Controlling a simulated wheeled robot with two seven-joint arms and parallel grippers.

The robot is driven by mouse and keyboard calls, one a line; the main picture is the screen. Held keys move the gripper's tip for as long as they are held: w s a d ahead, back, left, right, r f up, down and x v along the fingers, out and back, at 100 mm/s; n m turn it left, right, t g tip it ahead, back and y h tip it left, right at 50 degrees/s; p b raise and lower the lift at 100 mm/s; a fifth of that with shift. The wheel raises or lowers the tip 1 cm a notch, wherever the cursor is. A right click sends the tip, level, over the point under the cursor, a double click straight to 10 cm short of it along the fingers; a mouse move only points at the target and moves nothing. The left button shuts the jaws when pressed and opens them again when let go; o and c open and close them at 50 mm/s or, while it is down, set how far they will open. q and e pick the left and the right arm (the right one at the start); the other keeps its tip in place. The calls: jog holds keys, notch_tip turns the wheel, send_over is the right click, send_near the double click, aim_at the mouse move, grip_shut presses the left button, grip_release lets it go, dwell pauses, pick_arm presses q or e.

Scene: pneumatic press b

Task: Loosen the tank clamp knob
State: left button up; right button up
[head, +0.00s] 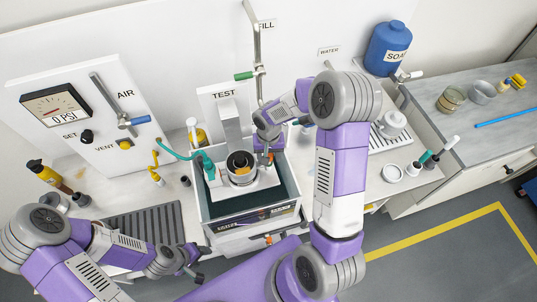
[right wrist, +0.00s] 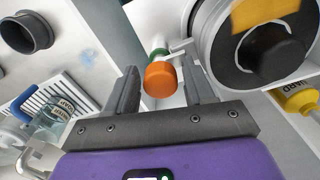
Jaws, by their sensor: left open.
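An orange knob (right wrist: 161,80) shows in the right wrist view, with a green part and a metal bar behind it. It is beside the white-ringed round vessel (right wrist: 265,55), which has a black cap and an orange piece. My right gripper (right wrist: 160,88) is open, with one finger on each side of the knob and gaps visible. In the head view the right gripper (head: 263,152) is just right of the round vessel (head: 240,168) in the test tank (head: 205,222) and hides the knob. My left gripper (head: 190,262) is open and empty in front of the tank, at lower left.
The TEST panel (head: 211,103) stands behind the tank. A gauge panel (head: 80,115) with AIR and VENT controls is at left. A dark ribbed tray (head: 145,222) lies left of the tank. A blue soap jug (head: 388,48), a drain rack and small cups (head: 391,171) are at right.

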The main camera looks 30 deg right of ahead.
jog(key=c, duration=0.8)
jog(key=shift+n, duration=0.4)
jog(key=shift+n, duration=1)
jog(key=n, duration=0.3)
jog(key=shift+d+n+b, duration=0.1)
jog(key=shift+n+b, duration=0.25)
jog(key=shift+n, duration=0.05)
jog(key=n, duration=0.3)
jog(key=shift+n, duration=0.3)
jog(key=n, duration=0.2)
jog(key=shift+n+p, duration=0.3)
jog(key=n+p, duration=0.1)
jog(key=n, duration=0.4)
jog(key=shift+n, duration=0.3)
